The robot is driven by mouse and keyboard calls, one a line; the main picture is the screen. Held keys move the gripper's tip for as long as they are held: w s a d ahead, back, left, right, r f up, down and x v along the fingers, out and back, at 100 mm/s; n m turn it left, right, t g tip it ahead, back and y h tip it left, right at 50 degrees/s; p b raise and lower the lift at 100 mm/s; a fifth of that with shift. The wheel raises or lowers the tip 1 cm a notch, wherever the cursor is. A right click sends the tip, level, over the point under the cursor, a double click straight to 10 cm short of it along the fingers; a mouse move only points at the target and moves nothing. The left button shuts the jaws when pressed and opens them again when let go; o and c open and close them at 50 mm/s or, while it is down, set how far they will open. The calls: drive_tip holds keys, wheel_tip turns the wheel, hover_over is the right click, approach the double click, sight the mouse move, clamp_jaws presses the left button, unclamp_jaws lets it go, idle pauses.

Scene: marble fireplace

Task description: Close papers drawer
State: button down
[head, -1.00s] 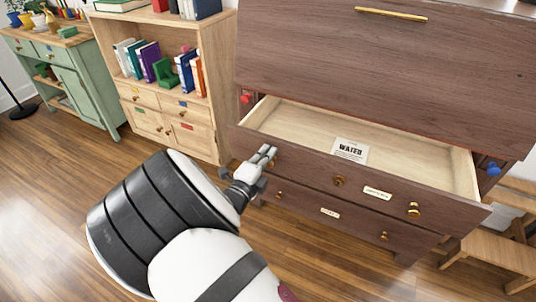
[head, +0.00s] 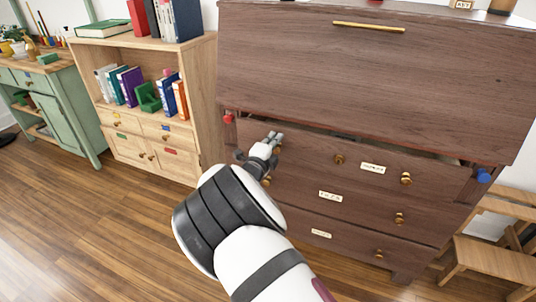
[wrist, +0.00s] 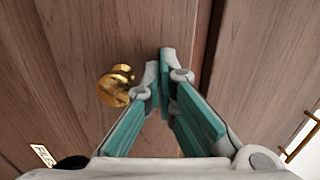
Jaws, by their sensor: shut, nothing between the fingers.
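The top drawer (head: 308,152) of the dark wood cabinet has a pale label (head: 373,168), too small to read surely, and brass knobs. It sits nearly flush, with a narrow dark gap along its top edge, wider toward the right. My gripper (head: 276,138) is shut and empty at the left part of this drawer front, by its left knob. In the wrist view my fingertips (wrist: 165,58) are together at the wood, beside a brass knob (wrist: 117,87) and near a dark seam. I cannot tell whether they touch.
Two lower drawers (head: 293,190) look shut. The slanted front (head: 300,75) above has a long brass handle (head: 368,27). A red knob (head: 228,118) and a blue knob (head: 483,175) flank the top drawer. A bookcase (head: 190,100) stands left, a wooden step stool (head: 490,262) right. Floor at left is clear.

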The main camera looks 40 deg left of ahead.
drive_tip(key=shift+b+x, duration=0.35)
drive_tip(key=shift+x, duration=0.85)
drive_tip(key=shift+w+r, duration=0.1)
drive_tip(key=shift+w, duration=0.05)
drive_tip(key=shift+w+r, duration=0.1)
